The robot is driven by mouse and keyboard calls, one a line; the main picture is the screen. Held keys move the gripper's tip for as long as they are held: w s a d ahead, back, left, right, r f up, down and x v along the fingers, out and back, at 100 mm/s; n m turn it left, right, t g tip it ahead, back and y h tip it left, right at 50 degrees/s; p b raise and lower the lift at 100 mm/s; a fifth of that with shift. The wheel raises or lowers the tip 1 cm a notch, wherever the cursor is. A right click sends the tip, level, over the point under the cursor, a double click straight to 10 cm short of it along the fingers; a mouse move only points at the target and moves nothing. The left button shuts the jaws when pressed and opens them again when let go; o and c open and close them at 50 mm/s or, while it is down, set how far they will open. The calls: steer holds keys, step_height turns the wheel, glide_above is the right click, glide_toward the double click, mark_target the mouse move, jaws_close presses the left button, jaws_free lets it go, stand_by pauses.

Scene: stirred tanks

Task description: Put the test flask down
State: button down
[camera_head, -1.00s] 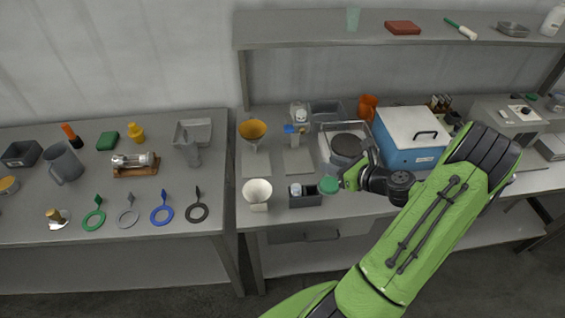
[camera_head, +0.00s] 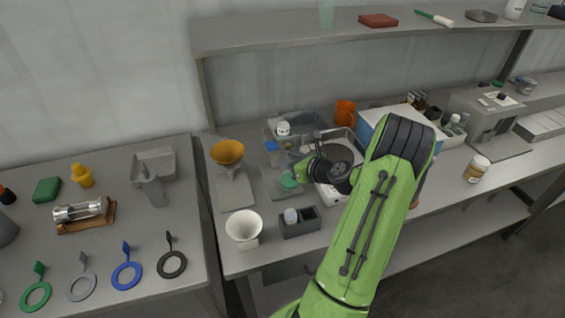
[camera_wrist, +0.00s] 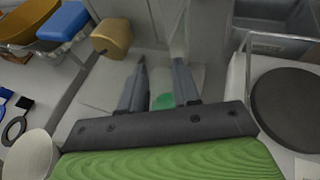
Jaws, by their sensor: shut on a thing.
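My gripper (camera_head: 301,173) is shut on the test flask (camera_head: 289,182), which shows as a small green round patch at the fingers. In the wrist view my gripper (camera_wrist: 160,85) has its two dark fingers on either side of the pale, see-through flask, with green (camera_wrist: 163,101) low between them. The flask is over or on a flat grey plate (camera_head: 270,186) on the bench, left of the stirrer with the dark round top (camera_head: 337,158). I cannot tell whether the flask touches the plate. Much of the flask is hidden or too clear to make out.
A blue-capped thing (camera_head: 271,147) and a clear bin (camera_head: 300,125) are behind. A blue box (camera_head: 375,120) is right.

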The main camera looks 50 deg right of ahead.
steer(key=w+f, duration=0.2)
steer(key=w, duration=0.1)
steer(key=shift+w+d+f, duration=0.15)
steer(key=shift+f, duration=0.1)
steer(key=shift+r, duration=0.1)
steer(key=c, duration=0.8)
jaws_free()
steer(key=shift+f, duration=0.2)
